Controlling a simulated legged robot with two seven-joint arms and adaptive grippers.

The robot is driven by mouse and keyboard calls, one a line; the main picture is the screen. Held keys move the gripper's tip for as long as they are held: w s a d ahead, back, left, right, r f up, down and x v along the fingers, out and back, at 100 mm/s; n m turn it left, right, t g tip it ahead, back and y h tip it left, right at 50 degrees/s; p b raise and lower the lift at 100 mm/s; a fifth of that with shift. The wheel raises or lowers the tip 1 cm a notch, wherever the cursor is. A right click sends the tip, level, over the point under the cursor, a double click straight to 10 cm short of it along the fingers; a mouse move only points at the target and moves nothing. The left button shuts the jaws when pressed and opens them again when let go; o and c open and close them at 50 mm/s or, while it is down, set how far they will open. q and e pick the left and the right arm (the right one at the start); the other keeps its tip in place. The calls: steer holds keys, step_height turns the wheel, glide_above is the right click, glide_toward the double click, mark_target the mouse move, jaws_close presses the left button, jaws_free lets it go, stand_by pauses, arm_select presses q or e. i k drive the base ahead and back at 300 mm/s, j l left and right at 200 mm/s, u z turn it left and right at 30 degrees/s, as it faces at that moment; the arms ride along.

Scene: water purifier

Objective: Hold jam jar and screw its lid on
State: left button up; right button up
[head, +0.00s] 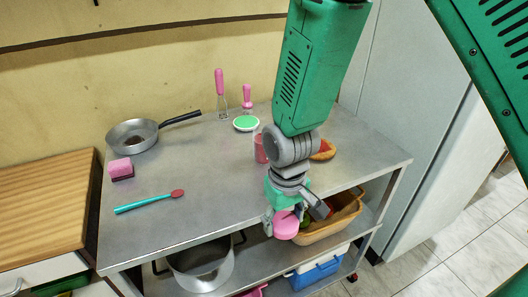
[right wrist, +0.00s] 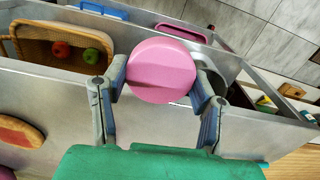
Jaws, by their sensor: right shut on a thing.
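The round pink lid (head: 286,225) is held in my right gripper (head: 290,213) above the front edge of the metal table. In the right wrist view the lid (right wrist: 161,71) sits between both fingers of the gripper (right wrist: 160,85), its flat face toward the camera. A reddish-pink jar (head: 260,148), which looks like the jam jar, stands on the table behind my right wrist and is partly hidden by it. The lid and this jar are apart. My left gripper is in neither view.
On the metal table (head: 225,185) are a frying pan (head: 131,136), a pink sponge (head: 121,168), a teal-handled utensil (head: 149,202), a green-topped dish (head: 246,123) and bread (head: 323,150). Below are a pot (head: 201,267) and a basket (head: 325,228). The table's centre is clear.

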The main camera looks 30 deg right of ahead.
mark_target(259, 156)
steer(key=l+u, duration=0.25)
steer(key=l, duration=1.15)
steer(key=k, duration=0.1)
